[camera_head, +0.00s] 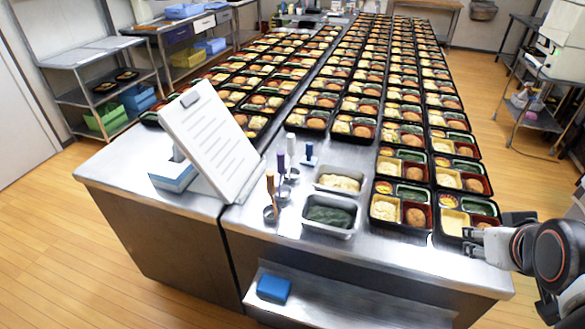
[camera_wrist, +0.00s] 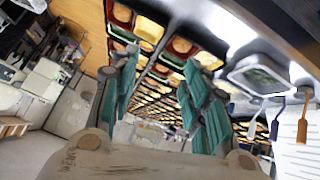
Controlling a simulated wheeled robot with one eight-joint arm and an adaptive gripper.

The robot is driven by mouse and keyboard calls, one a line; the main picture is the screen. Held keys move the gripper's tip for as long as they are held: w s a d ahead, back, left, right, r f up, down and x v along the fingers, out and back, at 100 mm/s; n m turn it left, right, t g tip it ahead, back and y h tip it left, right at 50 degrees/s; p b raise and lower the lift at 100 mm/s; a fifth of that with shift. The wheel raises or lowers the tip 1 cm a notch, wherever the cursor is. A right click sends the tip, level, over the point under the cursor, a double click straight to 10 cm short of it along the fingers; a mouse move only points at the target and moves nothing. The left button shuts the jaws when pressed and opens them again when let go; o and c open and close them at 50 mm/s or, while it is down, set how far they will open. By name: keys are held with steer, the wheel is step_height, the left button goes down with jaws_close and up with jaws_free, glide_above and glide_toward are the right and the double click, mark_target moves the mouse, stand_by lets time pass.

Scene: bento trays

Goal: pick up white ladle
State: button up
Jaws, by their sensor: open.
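The white-handled ladle (camera_head: 291,146) stands upright on the steel counter, behind a purple-handled ladle (camera_head: 281,163) and a brown-orange-handled ladle (camera_head: 270,188). My gripper (camera_head: 474,241) is at the right front of the counter, beside the nearest bento trays and well away from the ladle. In the wrist view its teal-padded fingers (camera_wrist: 162,88) are spread, with nothing held between them. That tilted view shows hanging-looking handles at the right: a white one (camera_wrist: 253,128), a purple one (camera_wrist: 275,125) and an orange one (camera_wrist: 303,120).
A metal pan of pale food (camera_head: 339,181) and one of dark green food (camera_head: 329,216) lie between the ladles and my gripper. A blue-handled tool (camera_head: 309,154) stands right of the white ladle. A white board (camera_head: 212,145) leans at the left. Bento trays (camera_head: 400,225) fill the counter behind.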

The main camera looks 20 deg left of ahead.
steer(key=w+a+r+n+t, duration=0.25)
steer(key=w+n, duration=0.45)
steer(key=w, duration=0.4)
steer(key=w+a+r+n+t, duration=0.2)
steer(key=w+r+n+t, duration=0.3)
steer(key=w, duration=0.6)
steer(key=w+a+f+n+t+y, duration=0.1)
steer(key=w+a+f+n+y, duration=0.1)
steer(key=w+a+n, duration=0.5)
steer(key=n+g+y+b, duration=0.2)
steer(key=n+g+y, duration=0.2)
steer(key=n+y, duration=1.35)
glide_toward(293, 149)
steer(key=a+r+n+h+p, duration=0.1)
steer(key=a+r+n+h, duration=0.1)
steer(key=n+h, duration=0.1)
steer(key=w+a+r+n+h+p, duration=0.1)
steer(key=a+r+n+h, duration=0.1)
steer(key=n+h, duration=0.1)
steer(key=shift+w+a+p, duration=0.2)
steer(key=shift+a+p, duration=0.05)
steer(key=shift+p, duration=0.1)
steer(key=shift+b+x, duration=1.05)
steer(key=shift+x, duration=2.1)
steer(key=shift+w+d, duration=0.15)
steer(key=shift+d, duration=0.05)
jaws_close()
